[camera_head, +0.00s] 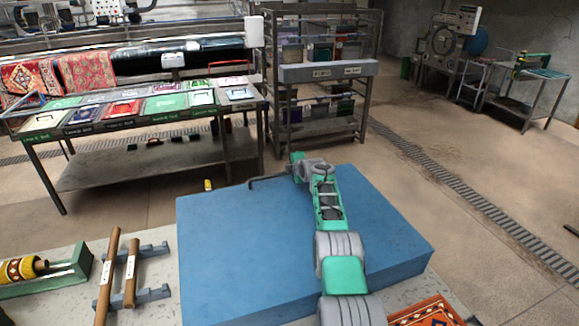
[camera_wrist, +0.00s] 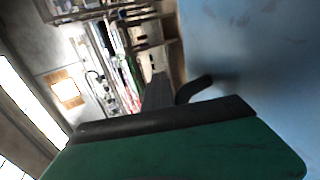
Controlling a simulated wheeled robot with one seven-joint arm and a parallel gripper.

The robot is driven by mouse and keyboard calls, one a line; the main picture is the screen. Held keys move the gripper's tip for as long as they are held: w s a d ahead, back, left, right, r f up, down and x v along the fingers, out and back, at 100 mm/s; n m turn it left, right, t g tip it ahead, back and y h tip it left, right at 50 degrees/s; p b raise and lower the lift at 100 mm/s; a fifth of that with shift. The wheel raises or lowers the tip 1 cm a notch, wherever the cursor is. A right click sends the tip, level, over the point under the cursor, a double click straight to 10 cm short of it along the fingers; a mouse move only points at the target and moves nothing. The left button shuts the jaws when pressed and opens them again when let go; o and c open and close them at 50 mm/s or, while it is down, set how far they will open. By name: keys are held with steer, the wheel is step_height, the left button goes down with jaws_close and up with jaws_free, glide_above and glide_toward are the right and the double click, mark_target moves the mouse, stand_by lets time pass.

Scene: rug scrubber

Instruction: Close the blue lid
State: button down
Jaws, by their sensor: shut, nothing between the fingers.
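The blue lid (camera_head: 245,235) is a large, thick blue slab in the head view. Its top looks flat, and no gap under it can be made out. It fills the right side of the wrist view (camera_wrist: 265,50). A thin dark bent bar (camera_head: 268,179) shows at its far edge, and a dark curved piece (camera_wrist: 195,88) shows beside the blue in the wrist view. My gripper (camera_wrist: 157,92) is shut and empty, close to that dark piece; contact cannot be told. In the head view my green and grey arm reaches across the lid and partly hides it.
A table with coloured sample boards (camera_head: 125,107) stands beyond at the left, and a metal shelf rack (camera_head: 325,75) behind. Wooden rollers (camera_head: 131,275) lie on a rack at lower left. A patterned rug (camera_head: 428,313) is at lower right. Open floor (camera_head: 470,200) lies right.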

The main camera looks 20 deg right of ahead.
step_height(320, 180, up, 14)
steer(key=p, duration=0.3)
steer(key=shift+p, duration=0.4)
